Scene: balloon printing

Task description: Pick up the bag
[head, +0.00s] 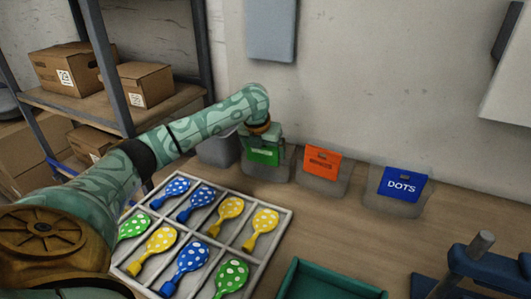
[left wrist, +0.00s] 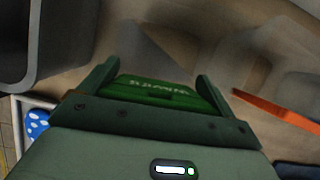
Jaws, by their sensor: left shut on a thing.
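My left gripper (head: 264,139) reaches down from the left arm to the row of bags at the wall. It is shut on the green-topped bag (head: 262,156), the leftmost of three with coloured tops. In the left wrist view the gripper (left wrist: 160,78) has one finger at each side of the bag's green top (left wrist: 160,92), which bears pale lettering I cannot read surely. Much of the bag is hidden by the gripper there. An orange-topped bag (head: 322,163) and a blue-topped bag marked DOTS (head: 403,184) stand to its right. My right gripper is not in view.
A light tray (head: 285,228) with several dotted balloons in compartments lies in front of the bags. A teal tray (head: 330,284) is at the front edge. A grey bin (head: 217,150) stands left of the green-topped bag. A blue stand (head: 480,262) is at right.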

